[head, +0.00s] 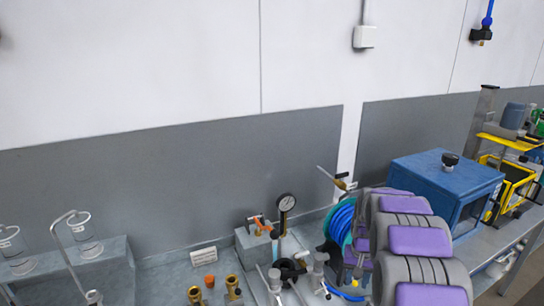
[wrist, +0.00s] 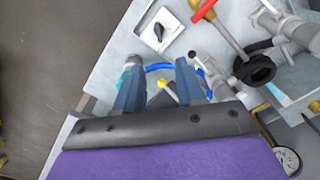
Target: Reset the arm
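My gripper (wrist: 158,82) shows in the wrist view with its two blue-grey fingers spread apart over the bench, and nothing is held between them. A small yellow knob (wrist: 161,85) on a pale rod shows in the gap between the fingers, below or beyond them; I cannot tell how far. In the head view my grey and purple arm reaches over the bench at the lower right, and it hides the gripper.
A blue box (head: 432,185) stands right of my arm, glass jars (head: 84,232) at left. The grey wall panel (head: 180,180) is bare.

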